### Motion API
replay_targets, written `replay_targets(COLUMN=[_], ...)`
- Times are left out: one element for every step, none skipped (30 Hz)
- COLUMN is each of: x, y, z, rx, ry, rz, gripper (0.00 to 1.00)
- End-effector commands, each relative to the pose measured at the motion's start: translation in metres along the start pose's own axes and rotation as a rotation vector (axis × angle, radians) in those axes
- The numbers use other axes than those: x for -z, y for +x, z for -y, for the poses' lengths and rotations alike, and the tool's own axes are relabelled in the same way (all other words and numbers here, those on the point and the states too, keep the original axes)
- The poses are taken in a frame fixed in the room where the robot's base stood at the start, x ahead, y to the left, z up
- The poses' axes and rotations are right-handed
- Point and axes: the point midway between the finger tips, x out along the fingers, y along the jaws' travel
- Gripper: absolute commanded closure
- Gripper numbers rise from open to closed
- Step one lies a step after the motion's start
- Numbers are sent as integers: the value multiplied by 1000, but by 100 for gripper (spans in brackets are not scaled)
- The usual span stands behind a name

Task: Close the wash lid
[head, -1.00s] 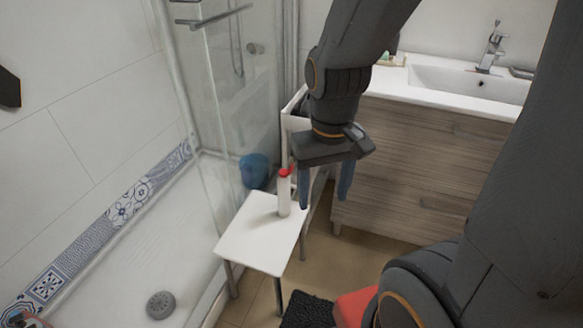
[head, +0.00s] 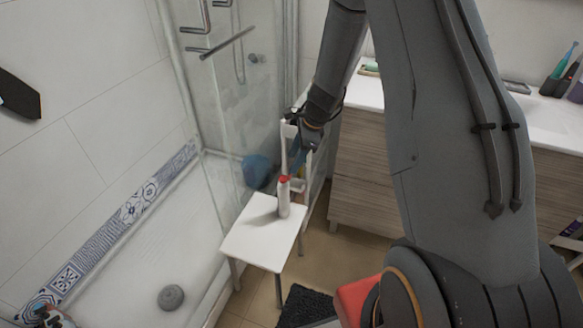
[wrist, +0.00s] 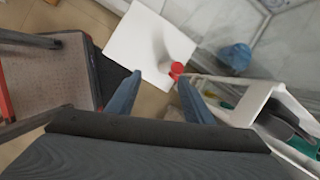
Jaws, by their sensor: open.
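The wash (head: 284,203) is a white bottle with a red lid (head: 284,179), standing upright on a small white stool (head: 252,244). In the wrist view the bottle (wrist: 178,48) and its red lid (wrist: 177,70) show from above, close to the right fingertip. My gripper (head: 297,160) is just above and behind the bottle top in the head view. In the wrist view its blue fingers (wrist: 160,78) are spread and hold nothing. Whether the lid is fully down I cannot tell.
A white cart (wrist: 252,100) with items stands close to my right finger in the wrist view. A blue container (head: 256,171) is behind the stool by the shower glass. The wooden vanity (head: 362,170) is to the right. A dark mat (head: 306,306) lies in front.

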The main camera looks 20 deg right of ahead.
Motion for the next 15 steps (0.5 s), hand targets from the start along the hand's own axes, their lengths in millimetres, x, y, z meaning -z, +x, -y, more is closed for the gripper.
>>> replay_targets(x=[7, 11, 16, 19, 22, 25, 27, 29, 31, 32, 32, 33, 33, 33, 32], y=[8, 13, 19, 24, 28, 32, 35, 37, 40, 41, 43, 45, 47, 49, 52], z=[8, 13, 19, 22, 26, 29, 32, 34, 35, 36, 37, 38, 38, 38, 38], rx=[8, 16, 24, 29, 35, 41, 45, 48, 51, 53, 54, 55, 55, 55, 54], ry=[91, 144, 209, 253, 292, 334, 363, 383, 407, 419, 427, 433, 435, 436, 435], rz=[8, 14, 20, 25, 29, 33, 36, 38, 41, 42, 43, 44, 44, 44, 44], gripper=[53, 53, 53, 53, 53, 53, 53, 53, 53, 53, 53, 53, 53, 53, 53])
